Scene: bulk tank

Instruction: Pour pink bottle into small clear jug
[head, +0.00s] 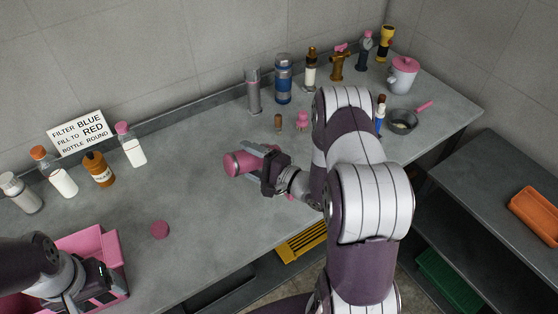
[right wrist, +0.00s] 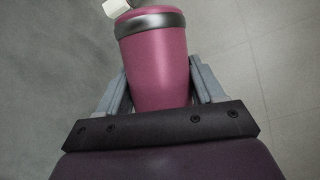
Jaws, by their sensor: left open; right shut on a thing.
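The pink bottle (head: 239,163) is in my right gripper (head: 268,168), tilted far over above the counter, with one round end toward the left. In the right wrist view the fingers (right wrist: 160,90) lie on both sides of the pink bottle (right wrist: 158,68), which has a grey metal band near its far end. My left gripper (head: 92,285) is open at the pink crate, low at the left. I cannot make out a small clear jug in either view; my right arm hides part of the counter.
A flat round pink piece (head: 160,229) lies on the counter. The pink crate (head: 108,243) is at the left front. Several bottles and a sign (head: 82,133) stand along the back left. A blue shaker (head: 283,80) and a strainer (head: 402,121) are farther right.

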